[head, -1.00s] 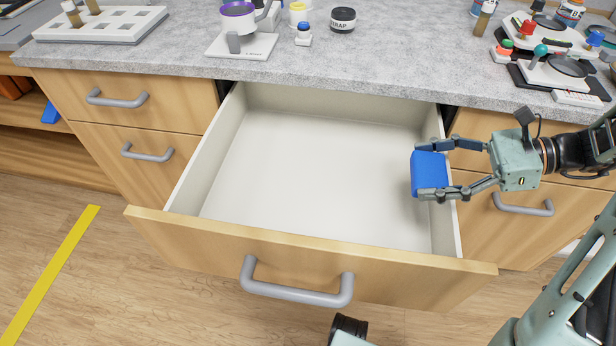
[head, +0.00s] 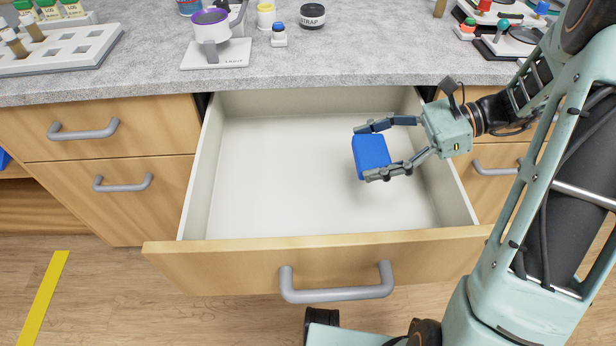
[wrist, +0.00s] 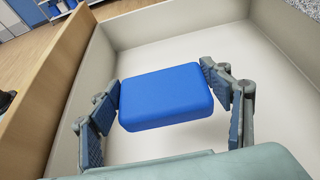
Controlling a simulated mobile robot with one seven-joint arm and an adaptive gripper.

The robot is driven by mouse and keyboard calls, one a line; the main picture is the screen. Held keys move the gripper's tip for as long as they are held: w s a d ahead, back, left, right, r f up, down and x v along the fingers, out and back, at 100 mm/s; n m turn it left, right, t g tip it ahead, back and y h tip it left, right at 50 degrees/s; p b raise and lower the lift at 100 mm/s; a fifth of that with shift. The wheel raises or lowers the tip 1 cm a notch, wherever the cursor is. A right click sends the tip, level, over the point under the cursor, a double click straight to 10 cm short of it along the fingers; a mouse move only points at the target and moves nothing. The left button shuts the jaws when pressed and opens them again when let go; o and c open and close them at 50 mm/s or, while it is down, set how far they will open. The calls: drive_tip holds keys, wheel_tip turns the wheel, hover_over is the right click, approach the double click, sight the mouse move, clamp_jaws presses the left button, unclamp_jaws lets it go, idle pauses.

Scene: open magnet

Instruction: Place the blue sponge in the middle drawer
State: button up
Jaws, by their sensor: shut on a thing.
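The blue sponge (head: 371,153) is held between the fingertips of my gripper (head: 370,150), over the right part of the open middle drawer (head: 290,250). In the wrist view the sponge (wrist: 165,95) sits between both finger pads of my gripper (wrist: 163,98), and both pads touch its sides. The drawer is pulled far out, and its pale inside is otherwise empty. The sponge appears to be above the drawer floor; its exact height is hard to tell.
The grey counter (head: 150,80) runs behind the drawer, with a white scale (head: 215,52), a small blue-capped bottle (head: 279,35), a black-lidded jar (head: 312,15) and a vial rack (head: 60,48) on it. Closed drawers flank the open one. The drawer's left half is clear.

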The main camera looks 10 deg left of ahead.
drive_tip(key=shift+a+f, duration=0.15)
drive_tip(key=shift+a, duration=0.3)
drive_tip(key=w+f+b+x, duration=0.1)
drive_tip(key=w+b+x, duration=0.15)
drive_tip(key=x, duration=0.75)
drive_tip(key=b, duration=0.2)
hover_over(297, 193)
drive_tip(key=d, duration=0.1)
wheel_tip(297, 193, down, 4)
drive_tip(key=shift+r, duration=0.1)
drive_tip(key=shift+a, duration=0.15)
drive_tip(key=shift+a+f+b, duration=0.15)
drive_tip(key=shift+f+b, duration=0.3)
drive_tip(key=shift+f, duration=0.55)
drive_tip(key=shift+a+f+b, duration=0.15)
drive_tip(key=shift+f+b, duration=0.25)
drive_tip(key=shift+f, duration=0.55)
drive_tip(key=shift+f, duration=0.2)
drive_tip(key=o, duration=0.9)
drive_tip(key=shift+r, duration=0.1)
drive_tip(key=shift+o, duration=0.2)
